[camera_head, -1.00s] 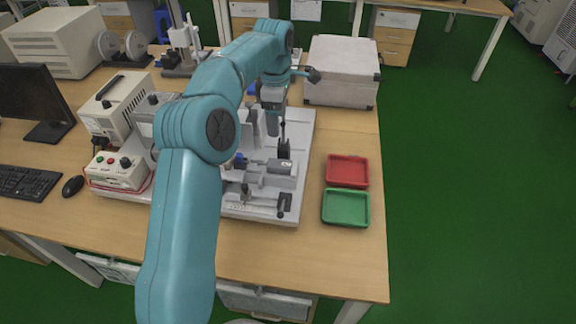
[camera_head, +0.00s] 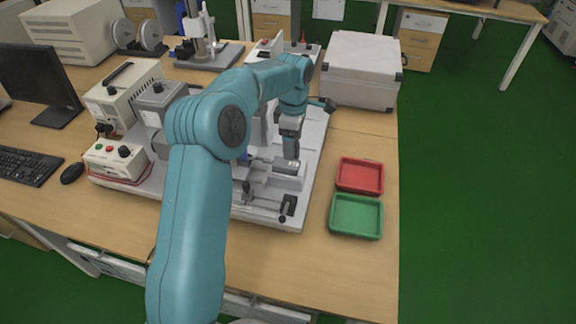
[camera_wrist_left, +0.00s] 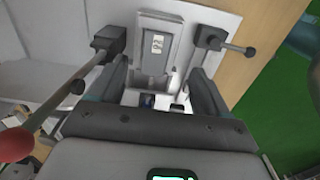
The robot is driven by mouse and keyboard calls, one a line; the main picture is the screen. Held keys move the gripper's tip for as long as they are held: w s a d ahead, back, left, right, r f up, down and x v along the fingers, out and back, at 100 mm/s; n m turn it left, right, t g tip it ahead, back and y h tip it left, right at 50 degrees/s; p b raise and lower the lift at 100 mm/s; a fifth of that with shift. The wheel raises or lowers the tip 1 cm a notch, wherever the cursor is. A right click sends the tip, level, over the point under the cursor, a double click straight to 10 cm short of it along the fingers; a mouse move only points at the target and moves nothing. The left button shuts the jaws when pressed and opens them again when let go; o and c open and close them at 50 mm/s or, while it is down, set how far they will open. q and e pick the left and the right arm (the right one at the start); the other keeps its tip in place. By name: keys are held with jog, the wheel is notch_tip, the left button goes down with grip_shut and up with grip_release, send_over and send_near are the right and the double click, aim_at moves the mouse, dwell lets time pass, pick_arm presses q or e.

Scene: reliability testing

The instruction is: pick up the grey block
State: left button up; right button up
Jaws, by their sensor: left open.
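The grey block (camera_head: 287,168) sits in the fixture on the pale base plate (camera_head: 318,128). In the wrist view a grey block-like part (camera_wrist_left: 157,42) with a small white label lies ahead, between the fingers. My left gripper (camera_head: 291,158) points down right over the block and partly hides it in the head view. In the wrist view its two dark fingers stand apart on either side (camera_wrist_left: 160,82), with nothing clearly gripped. I cannot tell whether the fingers touch the block. My right gripper is not in view.
A red tray (camera_head: 360,176) and a green tray (camera_head: 356,216) lie to the right. A grey case (camera_head: 362,68) stands behind. The table's front right is clear.

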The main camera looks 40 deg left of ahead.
aim_at(291, 164)
pick_arm(q)
notch_tip(291, 164, down, 3)
jog(key=shift+a+f, duration=0.1)
jog(key=shift+a, duration=0.05)
jog(key=shift+s+f, duration=0.2)
jog(key=shift+f, duration=0.05)
jog(key=f, duration=0.1)
jog(key=f+p, duration=0.1)
jog(key=f, duration=0.2)
jog(key=shift+w+a+f, duration=0.2)
jog(key=shift+w+a, duration=0.1)
jog(key=shift+s+f+p, duration=0.1)
jog(key=shift+f+p, duration=0.15)
jog(key=shift+p, duration=0.05)
jog(key=shift+d, duration=0.1)
jog(key=shift+c, duration=0.3)
